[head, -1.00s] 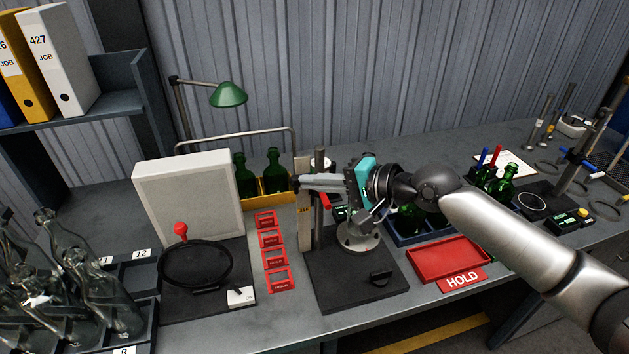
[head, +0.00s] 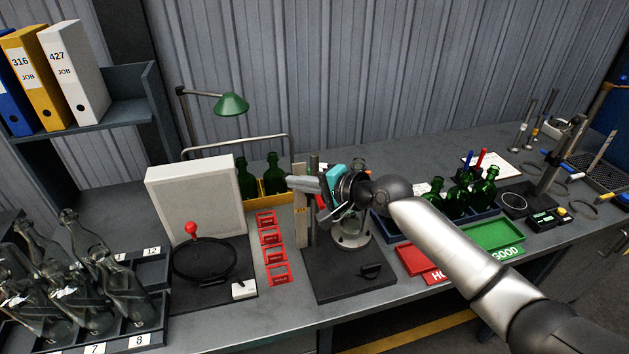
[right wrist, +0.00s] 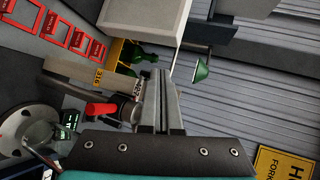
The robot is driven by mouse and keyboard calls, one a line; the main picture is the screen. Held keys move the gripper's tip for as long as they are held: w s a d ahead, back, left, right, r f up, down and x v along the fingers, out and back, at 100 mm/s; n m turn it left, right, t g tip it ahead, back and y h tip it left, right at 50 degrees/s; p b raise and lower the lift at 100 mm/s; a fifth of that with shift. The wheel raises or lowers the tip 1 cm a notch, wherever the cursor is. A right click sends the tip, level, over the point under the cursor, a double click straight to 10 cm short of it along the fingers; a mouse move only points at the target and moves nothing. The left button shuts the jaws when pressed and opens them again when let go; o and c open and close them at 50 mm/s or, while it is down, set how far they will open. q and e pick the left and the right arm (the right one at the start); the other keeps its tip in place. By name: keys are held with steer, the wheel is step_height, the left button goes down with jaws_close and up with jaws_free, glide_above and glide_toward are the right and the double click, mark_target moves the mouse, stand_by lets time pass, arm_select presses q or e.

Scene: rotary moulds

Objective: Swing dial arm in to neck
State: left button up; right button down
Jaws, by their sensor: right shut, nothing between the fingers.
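The gauge stand has a black base (head: 335,285), a pale upright post (head: 302,222) and a round metal turntable (head: 352,240). In the right wrist view the turntable (right wrist: 28,128) is at lower left, beside a small lit display (right wrist: 70,121). A red part (right wrist: 108,110), apparently on the dial arm, lies left of my fingers near the post (right wrist: 85,78). My right gripper (head: 292,182) is shut and empty, pointing left at the post's upper part. Its fingers (right wrist: 158,80) are together in the right wrist view. My gripper hides much of the dial arm and any bottle neck. My left gripper is not in view.
Red frames (head: 270,237) lie left of the stand; a black ring fixture (head: 205,258) and pale panel (head: 195,190) stand farther left. Green bottles (head: 485,185) and a green GOOD tray (head: 495,235) are at right. Clear bottles (head: 85,245) crowd the left.

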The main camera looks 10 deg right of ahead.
steer(key=shift+w+a+p, duration=0.35)
steer(key=shift+w+a, duration=0.4)
steer(key=shift+w, duration=0.45)
steer(key=shift+r, duration=0.1)
